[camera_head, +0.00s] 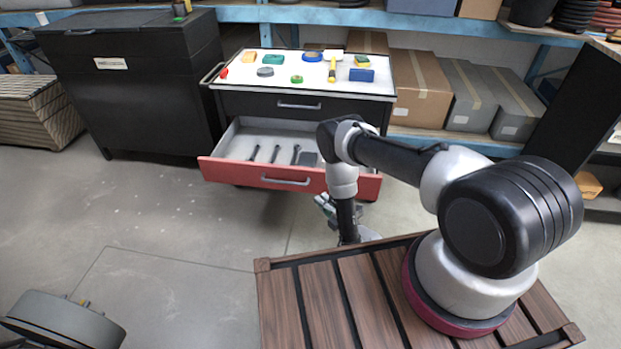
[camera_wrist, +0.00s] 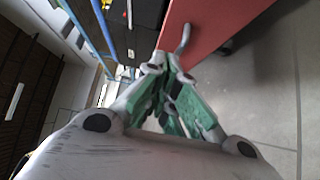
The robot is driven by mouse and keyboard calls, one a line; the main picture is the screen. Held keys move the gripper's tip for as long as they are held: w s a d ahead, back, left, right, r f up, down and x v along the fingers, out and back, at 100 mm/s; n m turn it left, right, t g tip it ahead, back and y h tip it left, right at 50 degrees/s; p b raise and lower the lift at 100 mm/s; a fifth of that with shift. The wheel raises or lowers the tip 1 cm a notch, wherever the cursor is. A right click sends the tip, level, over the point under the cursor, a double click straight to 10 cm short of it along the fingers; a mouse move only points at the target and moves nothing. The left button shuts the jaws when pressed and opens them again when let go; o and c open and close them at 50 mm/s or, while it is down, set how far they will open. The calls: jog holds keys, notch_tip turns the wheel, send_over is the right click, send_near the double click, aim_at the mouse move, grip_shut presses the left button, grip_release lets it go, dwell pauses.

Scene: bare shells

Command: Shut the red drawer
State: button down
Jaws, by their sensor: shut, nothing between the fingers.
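The red drawer (camera_head: 232,171) is pulled out of the dark cabinet in the head view, with several dark tools and a grey box lying in it. Its front carries a silver handle (camera_head: 285,181). In the wrist view the red drawer front (camera_wrist: 222,22) and its handle (camera_wrist: 182,42) show just beyond the fingers. My gripper (camera_head: 325,203) is in front of the drawer's right part, low and partly hidden by my arm. In the wrist view my gripper (camera_wrist: 167,66) is shut and empty, close to the handle; I cannot tell whether it touches.
The cabinet's white top (camera_head: 290,83) holds several small coloured objects. Its upper black drawer (camera_head: 250,103) is shut. A black chest (camera_head: 130,80) stands at left, cardboard boxes (camera_head: 420,85) at right. My slatted wooden deck is in front. The floor left of the drawer is clear.

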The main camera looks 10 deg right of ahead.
send_near(302, 171)
jog(key=a, duration=0.4)
jog(key=w, duration=0.1)
jog(key=w+d, duration=0.1)
jog(key=w, duration=0.1)
jog(key=shift+d+r, duration=0.15)
jog(key=shift+d, duration=0.05)
jog(key=shift+w+d, duration=0.15)
jog(key=shift+w, duration=0.5)
jog(key=shift+w+d, duration=0.1)
